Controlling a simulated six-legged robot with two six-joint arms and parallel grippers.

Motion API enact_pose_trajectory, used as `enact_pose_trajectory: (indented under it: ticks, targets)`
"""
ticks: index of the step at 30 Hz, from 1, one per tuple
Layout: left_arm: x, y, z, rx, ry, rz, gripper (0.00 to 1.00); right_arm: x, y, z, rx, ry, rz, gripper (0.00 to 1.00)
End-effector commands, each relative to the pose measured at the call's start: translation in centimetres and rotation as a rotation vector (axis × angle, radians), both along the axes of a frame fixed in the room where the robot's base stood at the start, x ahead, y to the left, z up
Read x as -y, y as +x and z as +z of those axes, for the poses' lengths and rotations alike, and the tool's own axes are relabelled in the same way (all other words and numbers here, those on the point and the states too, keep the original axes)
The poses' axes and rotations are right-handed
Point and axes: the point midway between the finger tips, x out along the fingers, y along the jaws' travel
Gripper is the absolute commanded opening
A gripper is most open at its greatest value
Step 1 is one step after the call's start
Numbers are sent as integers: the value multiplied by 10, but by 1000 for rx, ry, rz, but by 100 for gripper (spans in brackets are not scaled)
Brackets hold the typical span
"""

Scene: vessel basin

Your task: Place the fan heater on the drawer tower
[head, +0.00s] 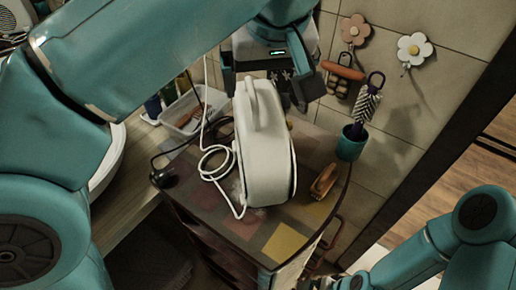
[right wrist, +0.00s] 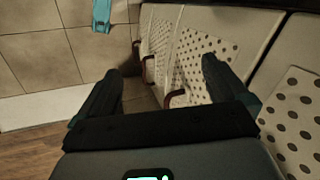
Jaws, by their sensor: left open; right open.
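The white fan heater (head: 268,160) stands upright on the patterned top of the drawer tower (head: 285,243) in the head view. Its white cord (head: 212,165) lies looped at its left, with a black plug (head: 163,177) near the top's left edge. My left gripper (head: 272,92) is open, just behind and above the heater's top handle; the heater hides part of its fingers, and I cannot tell if they touch. My right gripper (right wrist: 160,90) is open and empty in the right wrist view, before pale dotted panels.
A brown-handled brush (head: 324,182) lies right of the heater. A teal cup with a bottle brush (head: 351,143) is at the wall behind. A clear bin (head: 195,110) stands at the back left. Flower hooks (head: 414,49) hang on the tiled wall.

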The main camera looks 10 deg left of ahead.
Motion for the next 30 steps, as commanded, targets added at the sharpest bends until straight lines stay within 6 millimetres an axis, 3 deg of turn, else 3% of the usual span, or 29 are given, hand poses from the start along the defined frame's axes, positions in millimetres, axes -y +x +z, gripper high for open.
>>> enact_pose_trajectory:
  ticks: [3,10,18,27,28,30]
  targets:
    - [-4,7,-23,-2,0,0,100,0,0,-8,0,0,-1,100]
    - [-8,14,-39,-1,-1,-1,100,0,0,-11,0,0,0,100]
    - [-17,27,-77,-1,-1,-2,100,0,0,-18,0,0,-1,100]
    - [-17,29,-83,0,-2,-4,100,0,0,-18,0,0,0,100]
    - [-17,29,-83,1,-2,-4,94,0,0,-18,0,0,-1,100]
    - [-17,29,-83,0,-2,-4,71,0,0,-18,0,0,-1,100]
